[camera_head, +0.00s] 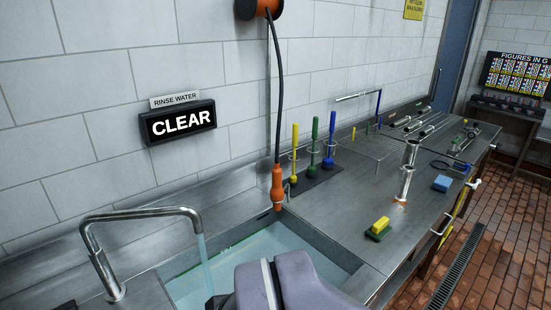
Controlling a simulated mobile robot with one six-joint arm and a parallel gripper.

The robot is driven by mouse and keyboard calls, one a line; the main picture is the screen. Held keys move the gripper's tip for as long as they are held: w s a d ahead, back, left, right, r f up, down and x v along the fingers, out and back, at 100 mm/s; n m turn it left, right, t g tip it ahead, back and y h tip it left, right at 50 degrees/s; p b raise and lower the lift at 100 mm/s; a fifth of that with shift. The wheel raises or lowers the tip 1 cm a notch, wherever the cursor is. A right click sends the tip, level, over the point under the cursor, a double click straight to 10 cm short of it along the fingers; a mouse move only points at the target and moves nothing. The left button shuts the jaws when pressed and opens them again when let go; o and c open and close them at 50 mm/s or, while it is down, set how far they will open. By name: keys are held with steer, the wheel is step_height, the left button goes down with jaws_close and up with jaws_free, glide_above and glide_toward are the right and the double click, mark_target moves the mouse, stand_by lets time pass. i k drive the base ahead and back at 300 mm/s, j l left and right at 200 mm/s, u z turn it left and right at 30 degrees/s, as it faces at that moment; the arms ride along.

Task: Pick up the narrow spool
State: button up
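No label marks the narrow spool, and I cannot tell for sure which piece it is. A slim upright metal piece with wider ends (408,172) stands on the steel counter (345,222), right of the sink, with orange at its foot. Several metal tubular pieces (401,121) lie farther back on the counter, too small to make out well. A grey-purple link of my arm (295,282) shows at the bottom edge over the sink. My gripper is not in view.
The sink (262,258) holds water under a running faucet (140,214). An orange handle (277,188) hangs on a hose. Yellow, green and blue brushes (328,142) stand by the wall. A yellow-green sponge (379,227) and blue block (442,183) lie nearer the front edge.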

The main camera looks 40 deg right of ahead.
mark_target(405, 183)
steer(key=k+l+z, duration=0.1)
steer(key=l, duration=0.35)
steer(key=k+l, duration=0.15)
steer(key=l, duration=0.25)
steer(key=k+l+z, duration=0.15)
steer(key=l, duration=0.3)
steer(key=k+l, duration=0.1)
steer(key=l, duration=0.35)
steer(key=k+l+z, duration=0.15)
steer(key=l, duration=0.3)
steer(key=i+l+z, duration=0.1)
steer(key=i+l, duration=0.25)
steer(key=i, duration=0.15)
steer(key=i+l+z, duration=0.15)
steer(key=i+l, duration=0.2)
steer(key=i, duration=0.2)
